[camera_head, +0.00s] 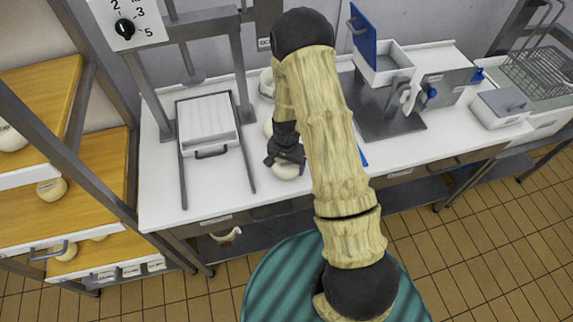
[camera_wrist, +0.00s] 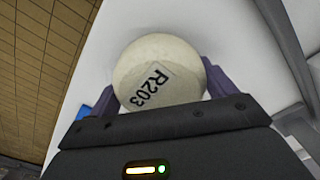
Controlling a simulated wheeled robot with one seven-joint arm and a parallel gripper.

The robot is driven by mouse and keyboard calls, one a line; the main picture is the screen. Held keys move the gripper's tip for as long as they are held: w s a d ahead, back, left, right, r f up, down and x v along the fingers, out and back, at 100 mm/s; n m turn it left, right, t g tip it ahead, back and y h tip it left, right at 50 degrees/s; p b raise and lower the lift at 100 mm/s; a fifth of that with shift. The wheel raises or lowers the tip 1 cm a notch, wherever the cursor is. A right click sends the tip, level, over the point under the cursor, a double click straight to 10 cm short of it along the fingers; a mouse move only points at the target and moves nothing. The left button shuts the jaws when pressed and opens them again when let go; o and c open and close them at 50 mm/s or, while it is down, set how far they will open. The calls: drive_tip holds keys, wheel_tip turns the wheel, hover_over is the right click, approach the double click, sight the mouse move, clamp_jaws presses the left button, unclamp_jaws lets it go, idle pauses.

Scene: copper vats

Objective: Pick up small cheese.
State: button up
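The small cheese is a round, cream-white piece (camera_wrist: 140,62) with a tag marked R203, close in front of my gripper in the wrist view. My gripper (camera_wrist: 160,88) has one purple finger on each side of it. The fingers look very near or touching its sides, and I cannot tell whether they press on it. In the head view my gripper (camera_head: 286,160) points down over the cheese (camera_head: 287,173) at the white counter's front part. Its lower edge is hidden by the gripper body in the wrist view.
A white press tray (camera_head: 208,122) in a metal frame stands left of my gripper on the counter (camera_head: 165,190). Another pale round cheese (camera_head: 266,83) lies behind. A metal machine with a blue flap (camera_head: 363,35) stands to the right. Wooden shelves with cheeses (camera_head: 95,170) are at left.

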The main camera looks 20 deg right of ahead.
drive_tip(key=c, duration=0.5)
drive_tip(key=shift+o, duration=0.2)
drive_tip(key=shift+r, duration=0.15)
wheel_tip(320, 180, up, 10)
drive_tip(key=shift+f+b, duration=0.1)
drive_tip(key=shift+b, duration=0.95)
drive_tip(key=shift+p, duration=0.35)
